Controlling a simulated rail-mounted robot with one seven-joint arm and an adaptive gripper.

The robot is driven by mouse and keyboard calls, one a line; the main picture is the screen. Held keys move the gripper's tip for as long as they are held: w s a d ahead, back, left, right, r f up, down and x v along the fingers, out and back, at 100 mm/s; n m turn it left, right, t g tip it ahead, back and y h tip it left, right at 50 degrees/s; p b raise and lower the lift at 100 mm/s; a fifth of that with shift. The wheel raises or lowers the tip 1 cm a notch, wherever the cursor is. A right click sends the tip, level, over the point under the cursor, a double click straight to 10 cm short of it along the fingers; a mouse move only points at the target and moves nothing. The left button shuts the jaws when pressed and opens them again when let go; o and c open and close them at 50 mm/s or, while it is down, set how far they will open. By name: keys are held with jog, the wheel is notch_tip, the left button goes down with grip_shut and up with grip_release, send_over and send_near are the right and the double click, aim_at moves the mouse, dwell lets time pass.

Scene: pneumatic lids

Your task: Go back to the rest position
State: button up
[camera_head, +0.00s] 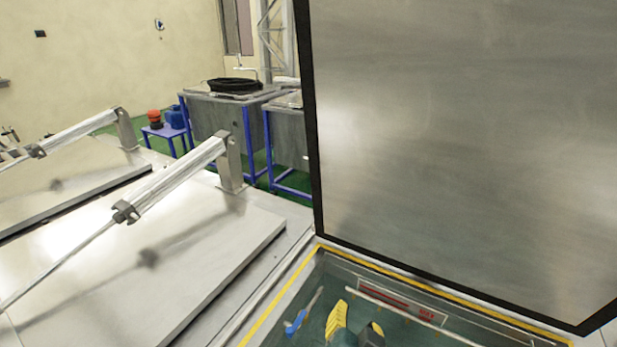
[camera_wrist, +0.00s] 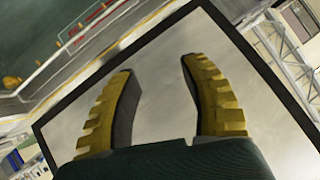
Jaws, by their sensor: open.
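My gripper (camera_head: 357,324) shows at the bottom edge of the head view, its yellow fingers over the opening below the raised lid. In the wrist view my gripper (camera_wrist: 158,65) has its two yellow ridged fingers spread well apart with nothing between them. The raised lid (camera_head: 465,140) is a large grey metal panel with a black edge, standing up at the right. In the wrist view the lid (camera_wrist: 160,85) lies behind the fingers; I cannot tell the distance to it.
The yellow-edged opening (camera_head: 262,322) contains a blue-handled item (camera_head: 297,322) and a red plate (camera_head: 385,294). Closed lids (camera_head: 190,250) with pneumatic cylinders (camera_head: 180,173) lie left. Blue-legged grey units (camera_head: 222,125) and a small blue table (camera_head: 163,131) stand behind.

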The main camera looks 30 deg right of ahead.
jog(key=w+a+r+n+t+y, duration=0.3)
jog(key=w+a+r+n+t, duration=0.25)
jog(key=a+r, duration=0.45)
jog(key=s+a+r+n+t+y, duration=0.2)
jog(key=a+r+n+t, duration=0.15)
jog(key=r, duration=0.35)
jog(key=s+a+r+n+t+y, duration=0.2)
jog(key=a+r+n+t+y, duration=0.15)
jog(key=r, duration=0.25)
notch_tip(320, 180, up, 29)
jog(key=a+n+t+p, duration=0.1)
jog(key=p, duration=2.6)
jog(key=shift+s+f+n, duration=0.15)
jog(key=shift+s+n, duration=0.15)
jog(key=shift+n, duration=0.05)
jog(key=shift+a+h, duration=0.1)
jog(key=shift+h, duration=0.15)
jog(key=shift+a, duration=0.1)
